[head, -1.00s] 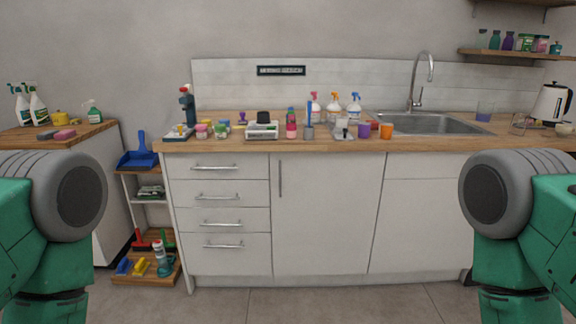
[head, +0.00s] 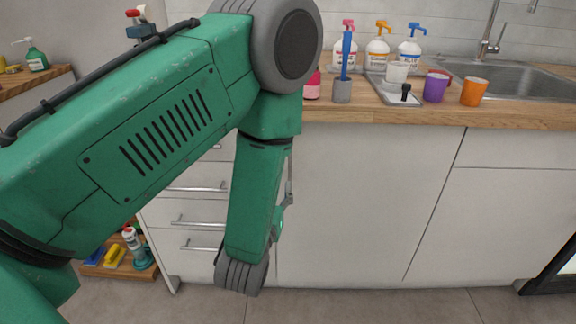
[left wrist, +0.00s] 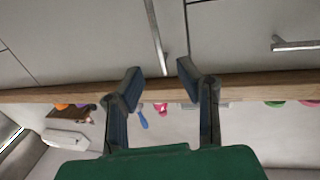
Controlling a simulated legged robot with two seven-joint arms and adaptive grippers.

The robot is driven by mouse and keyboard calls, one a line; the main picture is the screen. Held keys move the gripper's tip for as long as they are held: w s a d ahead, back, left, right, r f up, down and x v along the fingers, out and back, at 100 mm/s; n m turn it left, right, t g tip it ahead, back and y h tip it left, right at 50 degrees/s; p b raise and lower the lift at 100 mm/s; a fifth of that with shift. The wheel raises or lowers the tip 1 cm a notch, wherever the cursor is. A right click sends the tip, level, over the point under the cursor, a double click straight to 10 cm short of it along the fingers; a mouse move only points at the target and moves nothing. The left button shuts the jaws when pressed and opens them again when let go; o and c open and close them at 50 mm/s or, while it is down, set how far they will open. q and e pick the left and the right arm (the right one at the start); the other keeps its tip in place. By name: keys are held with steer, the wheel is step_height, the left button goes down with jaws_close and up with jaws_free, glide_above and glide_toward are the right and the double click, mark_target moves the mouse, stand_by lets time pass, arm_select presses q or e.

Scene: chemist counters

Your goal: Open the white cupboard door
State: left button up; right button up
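The white cupboard door (head: 365,200) is shut, flush with the cabinet front below the counter. My left arm crosses the head view and hides the door's left edge and most of its handle. In the left wrist view, which is upside down, the door (left wrist: 80,35) has a long metal bar handle (left wrist: 155,32). My left gripper (left wrist: 160,70) is open, its two fingers apart on either side of the handle's end; I cannot tell whether they touch it. In the head view only a sliver of the left gripper shows beside the forearm. My right gripper is in neither view.
Drawers with bar handles (head: 197,189) lie left of the door. The wooden counter (head: 440,113) above holds bottles, a purple cup (head: 436,87) and an orange cup (head: 474,92). Clear floor (head: 370,305) lies in front of the door.

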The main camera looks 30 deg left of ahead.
arm_select(q)
steer(key=x, duration=0.4)
steer(key=b+x, duration=0.1)
steer(key=x, duration=0.3)
steer(key=b+x, duration=0.1)
steer(key=x, duration=0.3)
steer(key=shift+w+d+r, duration=0.1)
steer(key=shift+w+d, duration=0.15)
steer(key=shift+d, duration=0.15)
jaws_close()
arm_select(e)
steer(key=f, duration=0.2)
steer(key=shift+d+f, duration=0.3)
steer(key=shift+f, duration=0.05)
